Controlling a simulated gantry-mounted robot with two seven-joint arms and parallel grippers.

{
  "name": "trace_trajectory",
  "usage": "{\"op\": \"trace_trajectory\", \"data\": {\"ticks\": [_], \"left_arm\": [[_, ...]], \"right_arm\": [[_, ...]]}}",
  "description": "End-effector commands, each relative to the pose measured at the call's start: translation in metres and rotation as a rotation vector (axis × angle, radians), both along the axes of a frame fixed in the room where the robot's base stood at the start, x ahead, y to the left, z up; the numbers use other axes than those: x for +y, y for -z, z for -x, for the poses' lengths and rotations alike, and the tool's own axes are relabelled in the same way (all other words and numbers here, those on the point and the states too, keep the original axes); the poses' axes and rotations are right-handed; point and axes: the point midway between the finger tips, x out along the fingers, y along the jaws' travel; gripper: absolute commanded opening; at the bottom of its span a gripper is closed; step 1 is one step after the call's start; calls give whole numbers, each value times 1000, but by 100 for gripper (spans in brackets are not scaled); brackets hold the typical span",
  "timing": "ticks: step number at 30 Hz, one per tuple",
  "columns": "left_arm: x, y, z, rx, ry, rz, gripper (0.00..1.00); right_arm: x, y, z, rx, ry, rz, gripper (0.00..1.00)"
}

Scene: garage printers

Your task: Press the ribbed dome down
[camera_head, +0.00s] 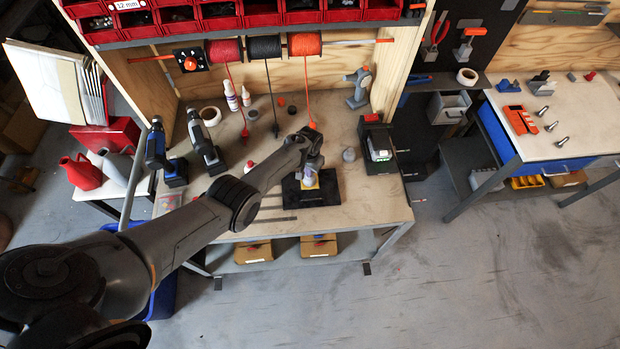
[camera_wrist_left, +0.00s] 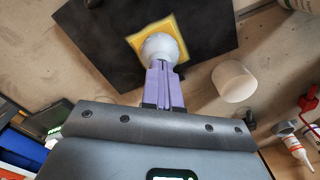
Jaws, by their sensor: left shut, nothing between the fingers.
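A pale rounded dome (camera_wrist_left: 163,46) sits on a yellow square plate (camera_wrist_left: 185,28) on a black mat (camera_wrist_left: 218,22) in the left wrist view. Ribs on it are too small to tell. My left gripper (camera_wrist_left: 162,68) is shut and empty, its purple fingers pointing at the dome. The fingertips overlap the dome's near edge; I cannot tell whether they touch it. In the head view my left gripper (camera_head: 309,168) is over the black mat (camera_head: 326,187) and partly hides the dome and the yellow plate. My right gripper is not in view.
A white cylinder (camera_wrist_left: 234,82) stands close beside the mat. A grey rounded piece (camera_head: 349,155) and a black device with a lit green front (camera_head: 379,148) stand to the right. Two drills (camera_head: 203,142) stand left.

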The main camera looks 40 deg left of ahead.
Motion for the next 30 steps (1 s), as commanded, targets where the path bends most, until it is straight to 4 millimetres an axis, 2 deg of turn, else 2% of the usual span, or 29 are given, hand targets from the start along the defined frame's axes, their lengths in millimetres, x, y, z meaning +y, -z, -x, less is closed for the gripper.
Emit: {"op": "trace_trajectory", "data": {"ticks": [24,30], "left_arm": [[0,3,2,4,0,1,0],[0,-2,2,4,0,1,0]], "right_arm": [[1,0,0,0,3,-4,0],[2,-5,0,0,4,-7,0]]}}
